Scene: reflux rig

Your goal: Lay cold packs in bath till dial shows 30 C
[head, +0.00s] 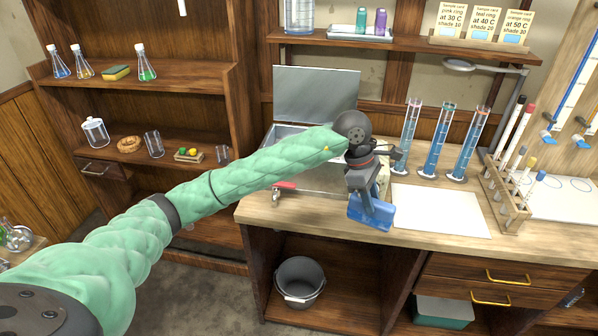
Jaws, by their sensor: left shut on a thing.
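My left gripper (368,194) is shut on a blue cold pack (371,213). It holds the pack over the front edge of the wooden bench, pointing down. Behind my left arm, a metal box with a raised lid (316,92) stands on the bench; the arm hides much of it, so I cannot tell what lies inside. A red-handled tap or lever (284,186) shows at its front left. I cannot make out a dial. My right gripper is not in view.
Three tall cylinders of blue liquid (438,145) stand right of the gripper, behind a white sheet (440,210). A wooden rack of tubes (506,195) is farther right. A grey bucket (299,282) sits under the bench. Sample cards (485,22) stand on the upper shelf.

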